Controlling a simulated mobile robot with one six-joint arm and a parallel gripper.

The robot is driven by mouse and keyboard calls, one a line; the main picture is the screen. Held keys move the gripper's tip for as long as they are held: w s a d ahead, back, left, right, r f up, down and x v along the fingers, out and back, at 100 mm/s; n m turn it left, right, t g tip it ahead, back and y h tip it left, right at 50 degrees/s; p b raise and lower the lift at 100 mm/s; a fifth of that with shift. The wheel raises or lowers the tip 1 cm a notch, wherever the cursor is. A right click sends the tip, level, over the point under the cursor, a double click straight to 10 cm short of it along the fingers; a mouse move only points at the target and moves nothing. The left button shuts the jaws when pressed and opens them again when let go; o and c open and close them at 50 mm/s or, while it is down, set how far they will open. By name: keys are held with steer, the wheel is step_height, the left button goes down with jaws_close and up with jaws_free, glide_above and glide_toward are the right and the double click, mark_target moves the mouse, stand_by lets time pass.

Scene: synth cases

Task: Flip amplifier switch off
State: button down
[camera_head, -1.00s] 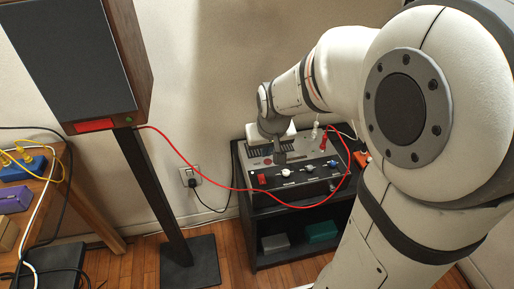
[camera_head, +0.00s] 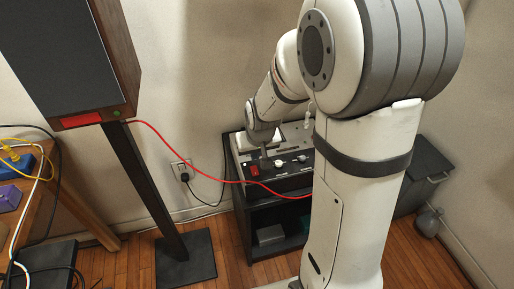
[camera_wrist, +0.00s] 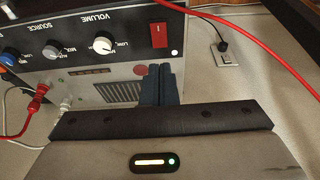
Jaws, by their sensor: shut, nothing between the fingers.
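The amplifier (camera_head: 283,172) sits on top of a black shelf unit, partly hidden by my arm in the head view. Its red switch (camera_head: 254,170) is at the left end of the black front panel. In the wrist view the panel's lettering is upside down, and the red switch (camera_wrist: 159,35) shows with a white dot beside it. My gripper (camera_wrist: 162,77) is shut and empty, its dark blue fingers together. In that view the fingertips lie just below the switch, over the grey vented surface; I cannot tell whether they touch anything. My gripper (camera_head: 263,153) is just above the switch in the head view.
A red cable (camera_head: 190,163) runs from the speaker (camera_head: 75,55) across the shelf front; it also passes close by the switch in the wrist view (camera_wrist: 255,30). A wall outlet (camera_head: 180,170) with a black plug is to the left. The speaker stand (camera_head: 150,185) stands further left.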

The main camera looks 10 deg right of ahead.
mark_target(254, 167)
steer(key=x, duration=0.3)
steer(key=b+x, duration=0.1)
steer(key=x, duration=0.1)
steer(key=shift+s+f, duration=0.25)
steer(key=shift+f, duration=0.25)
